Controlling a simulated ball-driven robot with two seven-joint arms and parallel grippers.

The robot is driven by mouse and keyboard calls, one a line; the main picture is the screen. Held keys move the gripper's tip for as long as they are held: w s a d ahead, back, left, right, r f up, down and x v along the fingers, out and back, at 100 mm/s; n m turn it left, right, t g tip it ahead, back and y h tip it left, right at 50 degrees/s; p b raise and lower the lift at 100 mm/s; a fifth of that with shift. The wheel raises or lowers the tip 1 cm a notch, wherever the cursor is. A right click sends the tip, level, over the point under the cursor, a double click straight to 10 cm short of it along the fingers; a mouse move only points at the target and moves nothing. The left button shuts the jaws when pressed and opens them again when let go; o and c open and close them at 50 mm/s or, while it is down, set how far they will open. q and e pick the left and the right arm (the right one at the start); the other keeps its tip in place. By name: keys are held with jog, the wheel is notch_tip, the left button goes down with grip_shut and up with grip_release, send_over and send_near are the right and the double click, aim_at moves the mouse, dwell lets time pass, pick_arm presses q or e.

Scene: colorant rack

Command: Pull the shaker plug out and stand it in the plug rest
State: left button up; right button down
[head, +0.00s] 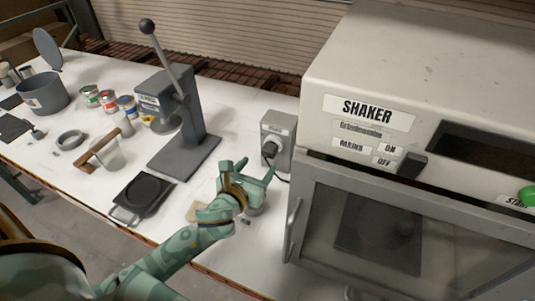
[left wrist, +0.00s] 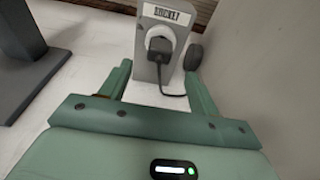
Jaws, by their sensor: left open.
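The black shaker plug (head: 269,149) sits in the socket on the front of a grey outlet box (head: 279,127). In the left wrist view the plug (left wrist: 159,47) is in the round pale socket, with its dark cord hanging down and to the right. My left gripper (head: 257,170) is open and empty in front of the box. In the left wrist view its two fingers (left wrist: 158,80) are spread apart, one to each side of the plug and short of it. I cannot make out the plug rest for certain. My right gripper is not in view.
The large shaker cabinet (head: 375,60) with a glass door stands close to the right of the outlet box. A grey lever press (head: 185,135) stands to the left.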

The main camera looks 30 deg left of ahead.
aim_at(267, 155)
pick_arm(q)
jog(key=w, duration=0.2)
jog(key=w+f, duration=0.1)
jog(key=w, duration=0.1)
jog(key=shift+a, duration=0.15)
jog(key=w, duration=0.2)
jog(key=w+b, duration=0.1)
jog(key=shift+w+a+f, duration=0.1)
jog(key=shift+w+f, duration=0.2)
jog(key=shift+w, duration=0.45)
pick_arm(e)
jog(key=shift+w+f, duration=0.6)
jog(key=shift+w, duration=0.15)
pick_arm(q)
jog(key=shift+c, duration=0.3)
jog(key=c, duration=1)
jog(key=shift+c, duration=0.2)
jog(key=shift+s+f, duration=0.1)
jog(key=shift+s, duration=0.1)
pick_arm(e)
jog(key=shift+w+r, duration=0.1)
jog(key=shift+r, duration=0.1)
